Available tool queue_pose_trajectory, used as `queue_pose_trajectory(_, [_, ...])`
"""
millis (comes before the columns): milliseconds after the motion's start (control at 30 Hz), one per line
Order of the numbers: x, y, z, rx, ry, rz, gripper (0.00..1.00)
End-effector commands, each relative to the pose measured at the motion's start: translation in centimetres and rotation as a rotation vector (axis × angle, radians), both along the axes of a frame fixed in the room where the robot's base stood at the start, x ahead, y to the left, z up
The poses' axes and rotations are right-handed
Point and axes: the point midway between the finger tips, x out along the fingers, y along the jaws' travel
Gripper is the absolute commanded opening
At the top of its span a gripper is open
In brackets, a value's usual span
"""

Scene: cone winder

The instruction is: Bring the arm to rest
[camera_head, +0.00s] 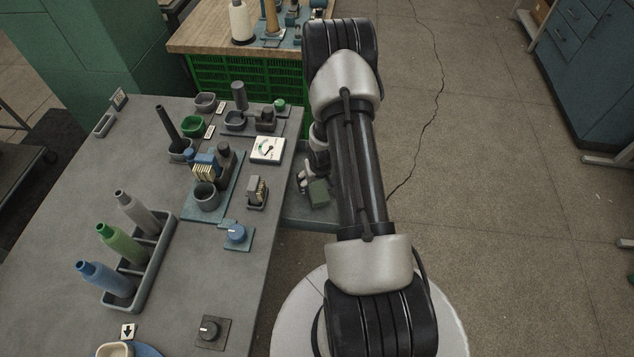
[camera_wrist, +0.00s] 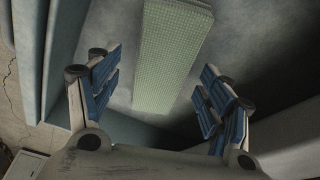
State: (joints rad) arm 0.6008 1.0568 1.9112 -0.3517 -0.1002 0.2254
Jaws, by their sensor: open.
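My arm reaches out over the floor beside the grey table (camera_head: 190,280) in the head view. My gripper (camera_head: 306,180) is partly hidden behind my arm, at the table's right edge. The wrist view shows my gripper (camera_wrist: 160,88) open, with blue pads on both fingers spread apart and nothing between them. A green block (camera_head: 319,193) lies in a grey tray (camera_head: 302,216) next to the table, close to my gripper. The block, with a fine grid surface, also shows in the wrist view (camera_wrist: 170,50), beyond the fingertips and apart from them.
The table holds a rack (camera_head: 152,262) with grey, green and blue cones, a white dial gauge (camera_head: 267,150), a blue knob (camera_head: 236,233) and several cups. A wooden-topped bench (camera_head: 210,38) with green crates stands behind. Blue cabinets (camera_head: 590,70) stand right; the floor between is clear.

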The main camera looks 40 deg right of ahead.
Motion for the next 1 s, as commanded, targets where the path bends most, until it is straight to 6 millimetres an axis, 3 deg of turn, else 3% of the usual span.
queue_pose_trajectory(200, [-0.8,0.4,4.0,-0.003,-0.003,0.001,0.73])
queue_pose_trajectory(300, [-1.1,0.6,5.1,-0.002,-0.003,0.001,0.73])
queue_pose_trajectory(833, [-1.3,0.8,7.2,-0.011,-0.002,0.005,0.73])
queue_pose_trajectory(933, [-0.5,1.1,10.1,-0.04,-0.007,0.02,0.73])
queue_pose_trajectory(1000, [0.1,1.8,13.3,-0.069,-0.01,0.038,0.73])
